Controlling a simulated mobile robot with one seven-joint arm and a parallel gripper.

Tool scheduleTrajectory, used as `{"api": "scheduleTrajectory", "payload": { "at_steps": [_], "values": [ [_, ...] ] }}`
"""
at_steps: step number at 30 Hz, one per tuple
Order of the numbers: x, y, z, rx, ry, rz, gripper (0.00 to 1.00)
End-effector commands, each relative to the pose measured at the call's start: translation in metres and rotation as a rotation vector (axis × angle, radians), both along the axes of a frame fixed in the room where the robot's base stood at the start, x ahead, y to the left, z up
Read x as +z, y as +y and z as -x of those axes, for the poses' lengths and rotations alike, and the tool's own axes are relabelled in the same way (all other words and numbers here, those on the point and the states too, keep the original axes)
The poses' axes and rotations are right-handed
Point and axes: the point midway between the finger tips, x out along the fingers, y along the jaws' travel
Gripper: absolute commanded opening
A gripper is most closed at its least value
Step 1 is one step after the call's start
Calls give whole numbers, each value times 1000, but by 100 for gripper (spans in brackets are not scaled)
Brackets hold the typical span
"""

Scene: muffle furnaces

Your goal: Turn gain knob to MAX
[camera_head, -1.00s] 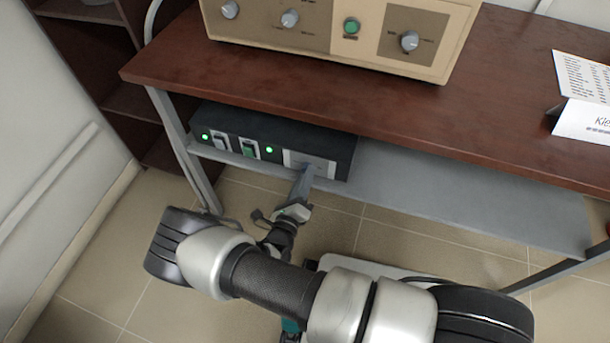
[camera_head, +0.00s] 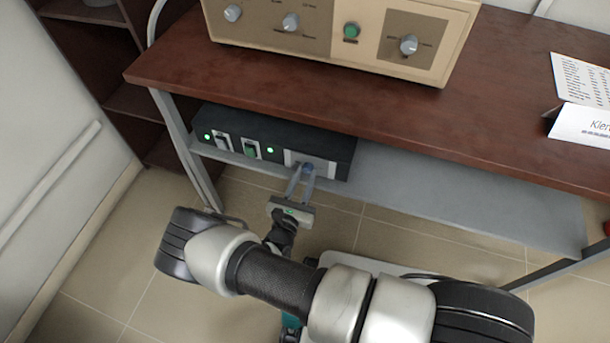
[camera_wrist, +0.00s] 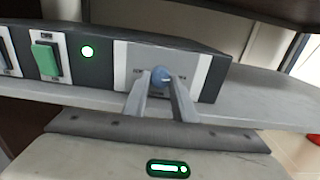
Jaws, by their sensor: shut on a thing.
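A small blue-grey knob (camera_wrist: 162,76) sits on the light panel (camera_wrist: 125,62) of a dark control box (camera_head: 335,155) on the shelf under the table. It also shows in the head view (camera_head: 307,168). My gripper (camera_wrist: 163,84) has its two fingers on either side of the knob and is shut on it; it also shows in the head view (camera_head: 304,175). The fingers hide part of the knob and the markings beside it, and the knob's exact pointer angle cannot be read.
A green rocker switch (camera_wrist: 46,60) and a lit green lamp (camera_wrist: 88,51) are left of the panel. A beige instrument (camera_head: 330,45) with knobs stands on the brown tabletop (camera_head: 300,100) above. The grey shelf (camera_head: 450,200) is clear to the right.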

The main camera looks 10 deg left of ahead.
Motion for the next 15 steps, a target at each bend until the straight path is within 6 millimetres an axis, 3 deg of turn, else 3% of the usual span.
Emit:
{"api": "scheduleTrajectory", "payload": {
  "at_steps": [15],
  "values": [
    [0, 1, 1, 1, -15, -209, 2]
  ]
}}
